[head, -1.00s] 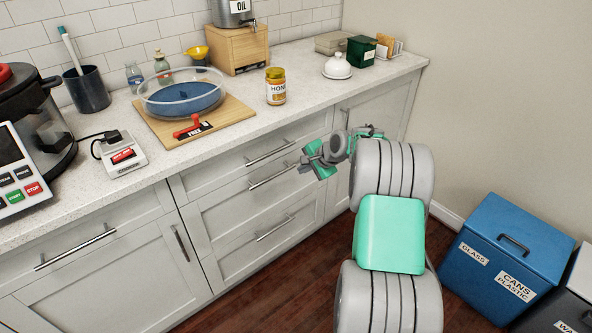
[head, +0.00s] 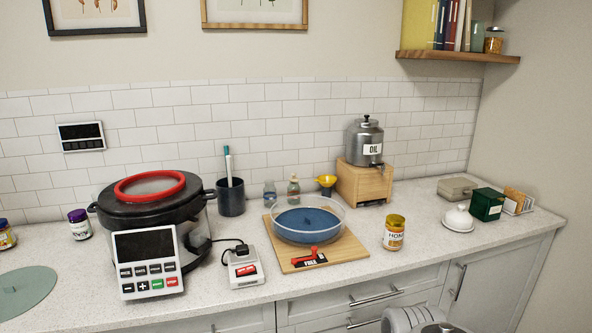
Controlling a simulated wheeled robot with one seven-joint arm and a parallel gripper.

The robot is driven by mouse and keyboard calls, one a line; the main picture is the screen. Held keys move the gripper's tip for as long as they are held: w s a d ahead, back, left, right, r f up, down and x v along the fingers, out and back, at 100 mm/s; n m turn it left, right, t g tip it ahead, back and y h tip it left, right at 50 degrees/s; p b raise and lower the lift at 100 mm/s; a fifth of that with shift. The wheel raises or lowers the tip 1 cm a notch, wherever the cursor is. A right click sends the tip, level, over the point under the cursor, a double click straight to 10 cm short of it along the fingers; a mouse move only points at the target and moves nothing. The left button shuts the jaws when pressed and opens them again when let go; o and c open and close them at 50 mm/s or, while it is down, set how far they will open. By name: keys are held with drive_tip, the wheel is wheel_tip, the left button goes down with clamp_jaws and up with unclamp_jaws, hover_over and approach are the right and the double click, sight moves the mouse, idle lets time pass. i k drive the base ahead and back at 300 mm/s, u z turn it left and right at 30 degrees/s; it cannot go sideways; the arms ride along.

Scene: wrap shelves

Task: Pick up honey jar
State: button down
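The honey jar (head: 394,233) stands upright on the light speckled counter, right of a wooden board. It has a yellow lid, amber contents and a white label reading "HON". Nothing touches it. Only a grey rounded part of my arm shows at the bottom edge of the head view, below the counter front. My gripper is out of the picture now.
A clear round dish with blue inside (head: 309,221) sits on the wooden board (head: 345,247) left of the jar. A steel oil dispenser (head: 363,141) stands behind on a wooden box (head: 362,182). A white lidded dish (head: 458,219) is to the right. Counter space around the jar is clear.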

sight(393, 236)
drive_tip(key=u, duration=0.05)
drive_tip(key=k, duration=0.4)
drive_tip(key=z, duration=0.2)
drive_tip(key=i, duration=0.8)
drive_tip(key=u, duration=0.6)
drive_tip(key=i, duration=0.65)
